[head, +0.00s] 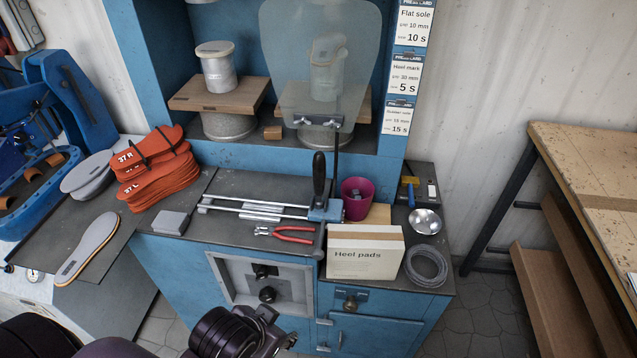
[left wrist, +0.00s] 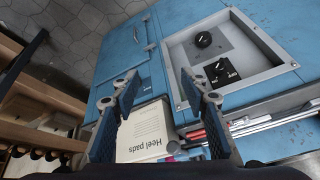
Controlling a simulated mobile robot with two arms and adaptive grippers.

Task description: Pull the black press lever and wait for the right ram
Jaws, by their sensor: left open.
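The black press lever (head: 319,173) stands upright on a blue block at the end of the slide rails on the blue press. The right ram (head: 325,70) shows as a pale cylinder behind a clear guard (head: 290,30), above a wooden board and a round grey pad. The left ram (head: 216,66) stands unguarded on its own board. My left gripper (head: 277,328) is low in front of the cabinet, below the lever and apart from it. In the left wrist view it (left wrist: 160,86) is open and empty, facing the cabinet front. The lever is not visible there.
A Heel pads box (head: 365,254), red pliers (head: 287,233), a magenta cup (head: 356,198) and a metal bowl (head: 424,221) crowd the ledge near the lever. Orange soles (head: 155,172) lie left. A control panel (head: 265,290) is on the cabinet front. A wooden bench (head: 590,170) stands right.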

